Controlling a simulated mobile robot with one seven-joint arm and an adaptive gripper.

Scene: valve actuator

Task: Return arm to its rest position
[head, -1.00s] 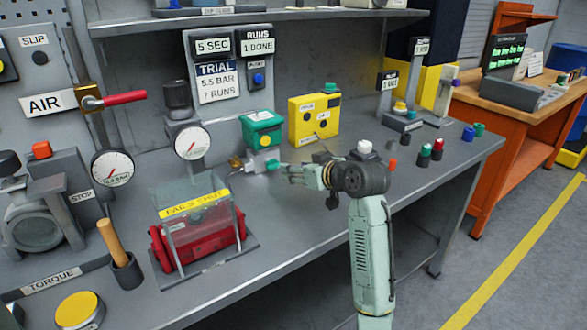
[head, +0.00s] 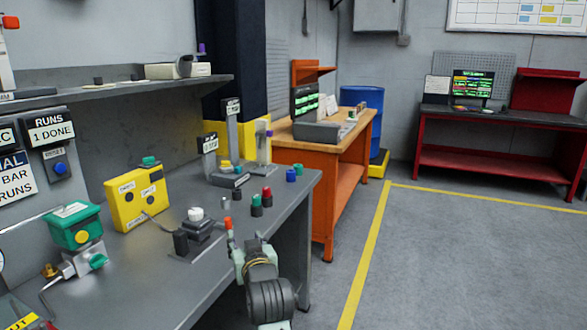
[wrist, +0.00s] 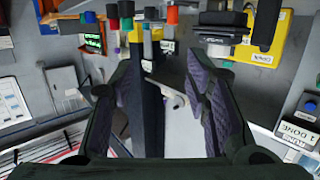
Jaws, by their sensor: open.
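My arm reaches out past the front right corner of the grey bench (head: 170,290) in the head view, with its dark wrist joint nearest the camera. My gripper (head: 252,243) points away from the camera and is foreshortened, so its fingers are hard to make out there. In the wrist view my gripper (wrist: 160,88) shows two dark fingers spread apart, with nothing held between them. A small orange-capped piece (head: 228,224) appears just left of my gripper; I cannot tell whether they touch.
A black stand with a white cap (head: 195,214), a yellow box (head: 137,202) and a green-topped valve (head: 74,225) stand on the bench. Red and green caps (head: 261,200) are near its right edge. An orange workbench (head: 325,140) stands beyond. Open floor (head: 470,260) lies right.

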